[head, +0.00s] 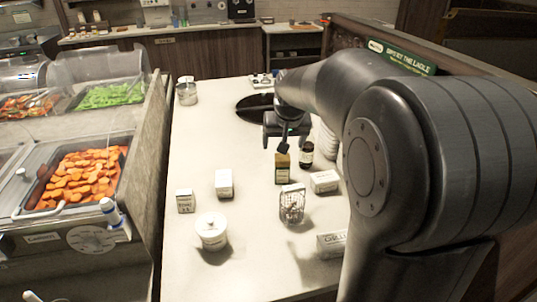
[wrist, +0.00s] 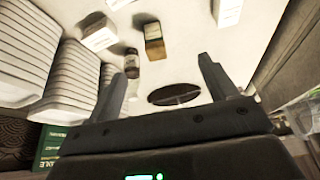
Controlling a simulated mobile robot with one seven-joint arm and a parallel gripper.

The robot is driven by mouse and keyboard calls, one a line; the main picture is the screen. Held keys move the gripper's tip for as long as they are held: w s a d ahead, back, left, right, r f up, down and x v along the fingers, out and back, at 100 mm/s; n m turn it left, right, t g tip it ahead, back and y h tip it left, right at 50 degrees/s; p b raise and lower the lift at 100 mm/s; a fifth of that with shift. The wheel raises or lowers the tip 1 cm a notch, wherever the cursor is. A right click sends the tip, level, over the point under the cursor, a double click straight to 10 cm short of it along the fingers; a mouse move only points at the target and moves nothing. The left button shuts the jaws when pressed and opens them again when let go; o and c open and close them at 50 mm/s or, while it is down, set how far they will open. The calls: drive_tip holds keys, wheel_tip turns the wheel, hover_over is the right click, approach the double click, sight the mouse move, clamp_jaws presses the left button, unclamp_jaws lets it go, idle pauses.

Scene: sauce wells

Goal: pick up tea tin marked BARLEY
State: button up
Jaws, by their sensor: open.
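A yellow-brown tin (head: 282,168) with a pale label stands upright on the white counter, near my gripper. It also shows in the wrist view (wrist: 154,42), beyond the gap between my fingers. I cannot read its label, and I cannot make out BARLEY on any item. My gripper (head: 284,145) hangs over the counter just behind the tin, and in the head view a finger overlaps the tin's top edge. In the wrist view my gripper (wrist: 162,66) is open, with nothing between its fingers.
A dark bottle (head: 306,155) stands close right of the tin. A white box (head: 325,181), wire-patterned container (head: 292,204) and white tub (head: 211,232) stand nearer. Striped white stacks (wrist: 75,75) are left in the wrist view. A dark round opening (wrist: 174,94) is behind.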

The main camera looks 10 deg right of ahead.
approach(283, 157)
drive_tip(key=shift+w+f+m+g, duration=0.3)
drive_tip(key=shift+w+m, duration=0.1)
drive_tip(key=shift+w, duration=0.35)
drive_tip(key=x, duration=0.6)
drive_tip(key=shift+d+r, duration=0.1)
drive_tip(key=x, duration=0.5)
drive_tip(key=shift+s+f, duration=0.25)
drive_tip(key=c, duration=1.2)
